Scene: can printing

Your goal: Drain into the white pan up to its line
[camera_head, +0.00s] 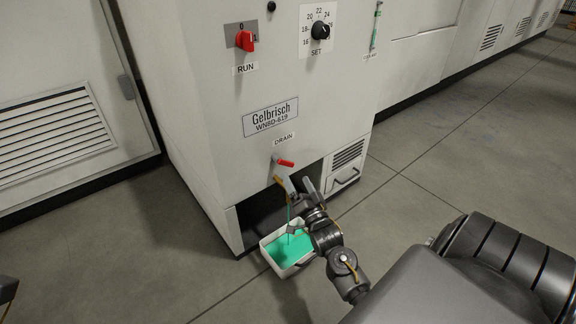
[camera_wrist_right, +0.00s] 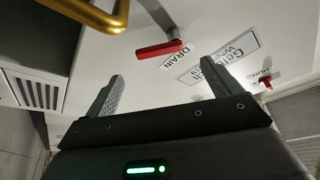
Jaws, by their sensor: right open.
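The white pan (camera_head: 264,251) sits on the floor at the machine's lower opening, with green liquid (camera_head: 287,250) covering its bottom; its line cannot be made out. A thin green stream (camera_head: 289,212) falls into it from below the brass drain spout (camera_head: 279,181). The red drain handle (camera_head: 285,163) sticks out sideways under the DRAIN label. My right gripper (camera_head: 299,184) is open and empty, just below the handle. In the right wrist view the handle (camera_wrist_right: 158,50) lies beyond the open fingers (camera_wrist_right: 160,82), apart from them. At the left edge only a dark scrap shows; my left gripper is not seen.
The machine front carries a red RUN switch (camera_head: 245,41), a black SET knob (camera_head: 320,30) and a green level gauge (camera_head: 375,25). A vented drawer unit (camera_head: 346,165) stands right of the opening. The grey floor around the pan is clear.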

